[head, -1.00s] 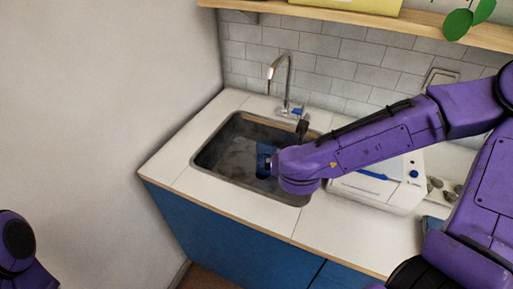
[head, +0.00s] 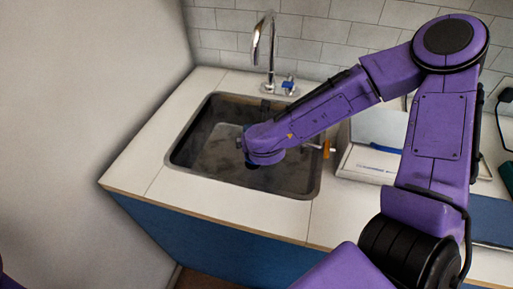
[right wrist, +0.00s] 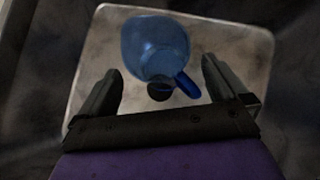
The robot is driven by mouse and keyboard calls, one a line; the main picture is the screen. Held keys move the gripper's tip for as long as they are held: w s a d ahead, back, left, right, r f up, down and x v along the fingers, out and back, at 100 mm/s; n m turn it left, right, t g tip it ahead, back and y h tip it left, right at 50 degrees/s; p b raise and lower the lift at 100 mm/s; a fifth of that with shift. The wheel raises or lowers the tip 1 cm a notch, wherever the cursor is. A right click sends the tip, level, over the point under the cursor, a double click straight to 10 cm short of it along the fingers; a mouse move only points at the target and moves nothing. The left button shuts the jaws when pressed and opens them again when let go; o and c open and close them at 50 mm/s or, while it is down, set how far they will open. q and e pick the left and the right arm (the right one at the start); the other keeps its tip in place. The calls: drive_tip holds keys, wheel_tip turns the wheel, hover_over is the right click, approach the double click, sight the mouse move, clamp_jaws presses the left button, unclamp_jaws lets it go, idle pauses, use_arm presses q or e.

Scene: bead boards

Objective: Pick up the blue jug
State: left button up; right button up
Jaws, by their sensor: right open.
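The blue jug (right wrist: 155,45) is see-through, with a solid blue handle (right wrist: 186,84) pointing toward my gripper. It is in the sink (head: 190,150); in the head view my right arm hides most or all of it. My right gripper (right wrist: 161,66) is open and empty, its two dark fingers on either side of the jug's handle side. In the head view the right wrist is over the sink basin, and its fingers are mostly hidden. My left gripper is not in view; only a sliver of my left arm shows at the lower left corner.
A chrome faucet (head: 270,50) rises behind the sink, near a tiled wall (head: 330,30). A white box-like appliance (head: 365,165) stands right of the sink. A plain wall (head: 80,100) bounds the left side. Clear counter (head: 240,218) lies in front of the sink.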

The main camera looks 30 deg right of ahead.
drive_tip(key=x, duration=0.4)
drive_tip(key=shift+w+f, duration=0.3)
drive_tip(key=shift+s+r, duration=0.1)
drive_tip(key=c, duration=1.1)
wheel_tip(320, 180, up, 18)
drive_tip(key=p, duration=0.1)
drive_tip(key=shift+s+a+b, duration=1.35)
drive_tip(key=shift+s+b, duration=0.2)
drive_tip(key=shift+s, duration=1.1)
drive_tip(key=shift+s+a+b, duration=1.4)
drive_tip(key=shift+s+b, duration=0.1)
drive_tip(key=shift+s, duration=1.15)
drive_tip(key=shift+s+a+b, duration=1.35)
drive_tip(key=shift+s+b, duration=0.2)
drive_tip(key=shift+s, duration=1.1)
